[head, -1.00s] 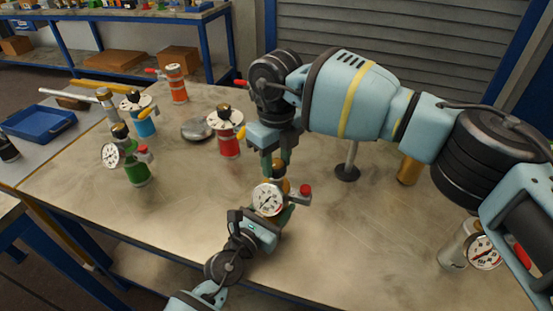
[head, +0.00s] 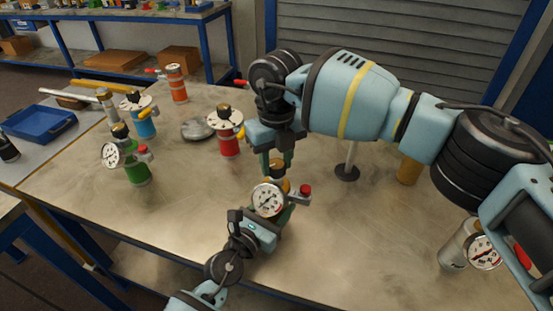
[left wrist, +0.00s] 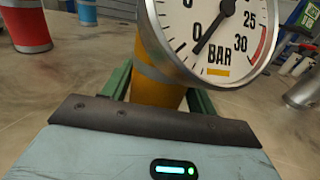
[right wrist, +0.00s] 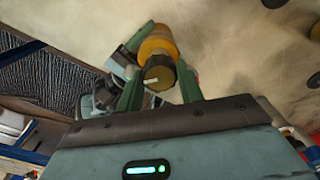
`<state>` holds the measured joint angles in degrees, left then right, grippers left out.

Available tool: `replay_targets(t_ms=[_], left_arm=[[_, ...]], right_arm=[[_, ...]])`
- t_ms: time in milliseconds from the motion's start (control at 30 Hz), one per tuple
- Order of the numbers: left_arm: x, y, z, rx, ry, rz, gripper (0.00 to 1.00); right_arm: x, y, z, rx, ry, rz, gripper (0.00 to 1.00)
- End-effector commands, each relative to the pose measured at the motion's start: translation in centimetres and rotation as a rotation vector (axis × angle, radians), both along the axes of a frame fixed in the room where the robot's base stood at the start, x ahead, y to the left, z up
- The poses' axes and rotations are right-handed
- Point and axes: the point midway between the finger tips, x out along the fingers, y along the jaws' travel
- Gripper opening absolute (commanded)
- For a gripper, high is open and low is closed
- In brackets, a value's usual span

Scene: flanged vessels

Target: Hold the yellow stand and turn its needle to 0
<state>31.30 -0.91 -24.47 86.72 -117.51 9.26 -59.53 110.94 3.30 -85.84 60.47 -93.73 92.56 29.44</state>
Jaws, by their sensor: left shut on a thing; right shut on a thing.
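The yellow stand (left wrist: 158,75) is upright at the table's front, its body between my left gripper's green fingers; my left gripper (head: 272,222) is shut on it. Its white round gauge (head: 268,199) faces the head camera. In the left wrist view the gauge's dark needle (left wrist: 212,30) points down-left, with its tip close by the 0; the dial's top is cut off. My right gripper (head: 277,162) comes from above and is shut on the stand's dark top knob (right wrist: 158,76), which bears a white mark. A red-capped side valve (head: 304,190) sticks out right.
A red vessel (head: 229,145), a green one (head: 136,172) and a blue one (head: 145,125) stand to the left. An orange one (head: 176,85) is farther back. The table's front middle-left is clear.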

Motion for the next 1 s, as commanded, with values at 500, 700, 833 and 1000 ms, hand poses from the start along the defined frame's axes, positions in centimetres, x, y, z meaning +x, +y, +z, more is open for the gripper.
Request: replay_targets(t_ms=[500,700,833,1000], left_arm=[[0.0,0.0,-0.1,0.001,0.001,-0.001,0.15],[0.0,0.0,-0.1,0.001,0.002,-0.001,0.15],[0.0,0.0,-0.1,0.001,0.002,-0.001,0.15],[0.0,0.0,-0.1,0.001,0.002,-0.001,0.15]], right_arm=[[0.0,0.0,0.2,0.001,-0.002,0.001,0.59],[0.1,0.0,2.3,0.002,-0.004,0.001,0.59],[0.1,0.0,4.9,0.001,-0.005,0.0,0.59],[0.1,0.0,8.2,0.001,-0.005,0.0,0.59]])
